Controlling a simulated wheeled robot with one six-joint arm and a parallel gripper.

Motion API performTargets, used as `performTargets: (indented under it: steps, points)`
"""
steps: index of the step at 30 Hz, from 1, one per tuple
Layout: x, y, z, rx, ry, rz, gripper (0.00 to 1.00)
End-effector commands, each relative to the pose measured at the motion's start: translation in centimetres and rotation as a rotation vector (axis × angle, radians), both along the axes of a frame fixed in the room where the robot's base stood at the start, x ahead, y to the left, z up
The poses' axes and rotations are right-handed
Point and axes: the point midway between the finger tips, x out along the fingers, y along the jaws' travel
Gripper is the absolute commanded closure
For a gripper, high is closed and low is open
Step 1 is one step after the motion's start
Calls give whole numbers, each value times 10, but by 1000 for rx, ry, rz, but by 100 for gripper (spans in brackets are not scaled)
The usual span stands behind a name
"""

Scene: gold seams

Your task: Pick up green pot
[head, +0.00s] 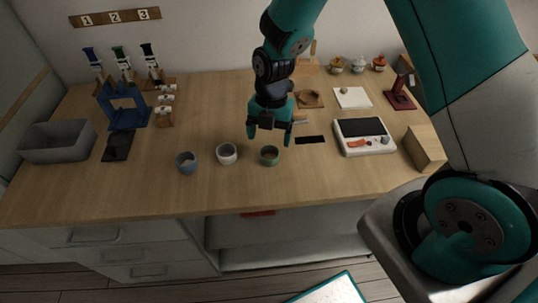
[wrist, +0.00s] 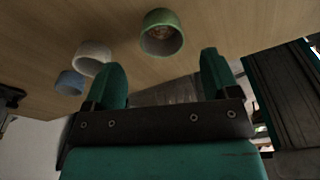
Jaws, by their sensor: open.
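The green pot (head: 269,156) is a small round cup standing upright on the wooden table, near the front edge. It also shows in the wrist view (wrist: 162,33), beyond my fingertips, with something brownish inside. My gripper (head: 269,136) is open and empty, pointing down, above and a little behind the pot in the head view. In the wrist view my two fingers (wrist: 163,78) are spread apart, and the pot is not between them. A white pot (head: 227,154) and a blue pot (head: 187,163) stand in a row to the left of the green one.
A white device with a dark panel (head: 363,136) and a wooden block (head: 424,148) stand to the right. A flat black strip (head: 310,139) lies close to my gripper. A grey bin (head: 58,143) and a blue stand (head: 124,107) are at left. The table front is bare.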

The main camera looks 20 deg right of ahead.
Motion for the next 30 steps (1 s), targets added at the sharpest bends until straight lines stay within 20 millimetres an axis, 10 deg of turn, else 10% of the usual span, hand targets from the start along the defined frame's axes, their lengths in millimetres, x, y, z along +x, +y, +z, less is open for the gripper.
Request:
performTargets:
  steps: [20,27,30]
  points:
    - [-7,3,-53,-1,-1,-1,19]
    - [-8,3,-53,0,0,-1,70]
    - [-8,3,-52,0,0,-1,71]
